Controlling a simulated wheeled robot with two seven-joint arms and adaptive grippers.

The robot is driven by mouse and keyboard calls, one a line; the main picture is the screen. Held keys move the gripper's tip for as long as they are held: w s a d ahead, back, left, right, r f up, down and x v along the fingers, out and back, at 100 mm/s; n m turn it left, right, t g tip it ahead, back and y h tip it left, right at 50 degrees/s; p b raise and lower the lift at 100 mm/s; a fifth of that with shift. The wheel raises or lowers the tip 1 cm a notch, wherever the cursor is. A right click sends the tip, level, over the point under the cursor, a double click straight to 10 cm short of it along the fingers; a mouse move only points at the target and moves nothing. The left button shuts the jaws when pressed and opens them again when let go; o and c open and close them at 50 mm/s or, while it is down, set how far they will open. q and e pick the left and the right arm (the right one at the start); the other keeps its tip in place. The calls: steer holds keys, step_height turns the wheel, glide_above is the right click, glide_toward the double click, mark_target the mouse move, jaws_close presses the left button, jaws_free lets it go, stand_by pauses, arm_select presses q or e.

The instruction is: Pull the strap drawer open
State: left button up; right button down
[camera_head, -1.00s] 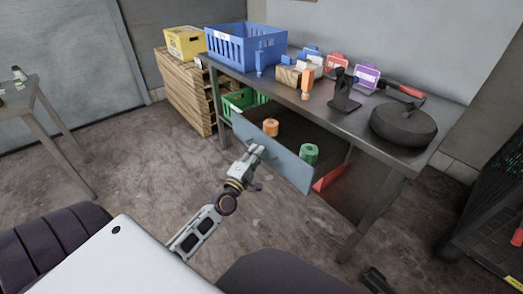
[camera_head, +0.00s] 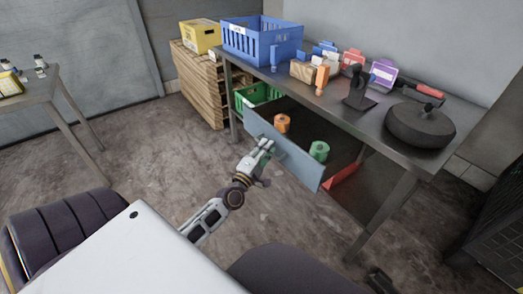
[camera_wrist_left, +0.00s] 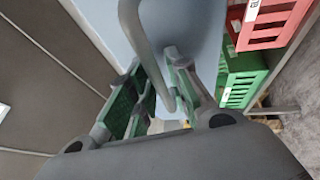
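The strap drawer (camera_head: 290,158) hangs under the grey workbench. It stands well out, with its blue-grey front facing me. An orange roll (camera_head: 282,123) and a green roll (camera_head: 319,151) sit inside it. My left gripper (camera_head: 266,147) is at the outer face of the drawer front. My right gripper is not in view.
The workbench (camera_head: 375,122) carries a blue basket (camera_head: 262,42), small boxes and a dark round object (camera_head: 420,125). A green crate (camera_head: 258,94) is left of the drawer, a red piece (camera_head: 341,183) right of it. The floor before the drawer is clear.

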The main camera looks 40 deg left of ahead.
arm_select(q)
steer(key=shift+s, duration=0.2)
steer(key=s+f, duration=0.2)
steer(key=s, duration=0.9)
steer(key=shift+s+d, duration=0.15)
steer(key=shift+d, duration=0.25)
steer(key=shift+f, duration=0.1)
steer(key=shift+s, duration=0.1)
stand_by(0.8)
